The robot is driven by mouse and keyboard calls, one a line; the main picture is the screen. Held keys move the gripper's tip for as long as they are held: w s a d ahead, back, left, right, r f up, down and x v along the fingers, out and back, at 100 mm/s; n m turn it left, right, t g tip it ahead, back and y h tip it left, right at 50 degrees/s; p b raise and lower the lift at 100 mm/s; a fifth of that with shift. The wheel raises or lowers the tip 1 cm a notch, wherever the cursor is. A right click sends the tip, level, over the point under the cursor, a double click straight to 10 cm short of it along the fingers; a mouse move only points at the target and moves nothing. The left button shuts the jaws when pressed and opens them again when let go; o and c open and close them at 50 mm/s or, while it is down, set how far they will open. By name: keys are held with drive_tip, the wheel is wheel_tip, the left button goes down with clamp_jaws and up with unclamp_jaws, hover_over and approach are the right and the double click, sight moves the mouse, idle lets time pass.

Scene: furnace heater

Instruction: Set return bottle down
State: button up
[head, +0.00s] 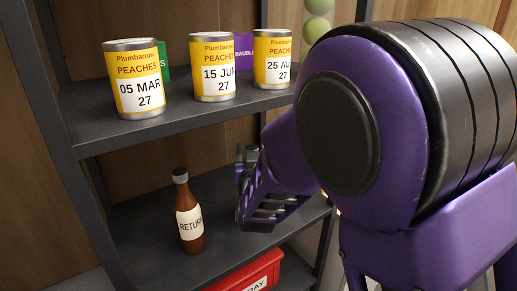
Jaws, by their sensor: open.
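The return bottle (189,218) is brown with a dark cap and a cream label reading "RETUR…". It stands upright on the lower dark shelf (150,225). My gripper (243,165) is to the right of the bottle, apart from it, over the same shelf. It is open and I see nothing held in it. My purple arm hides the right part of the shelves.
Yellow peach cans (135,80) with date labels stand on the shelf above, with small green and purple items behind them. A red box (250,274) sits below the bottle's shelf. Dark shelf posts (62,110) stand at the left. The shelf is clear around the bottle.

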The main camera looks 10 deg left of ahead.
drive_tip(key=shift+r, duration=0.15)
drive_tip(key=shift+s, duration=0.4)
drive_tip(key=v, duration=1.1)
drive_tip(key=shift+d, duration=0.1)
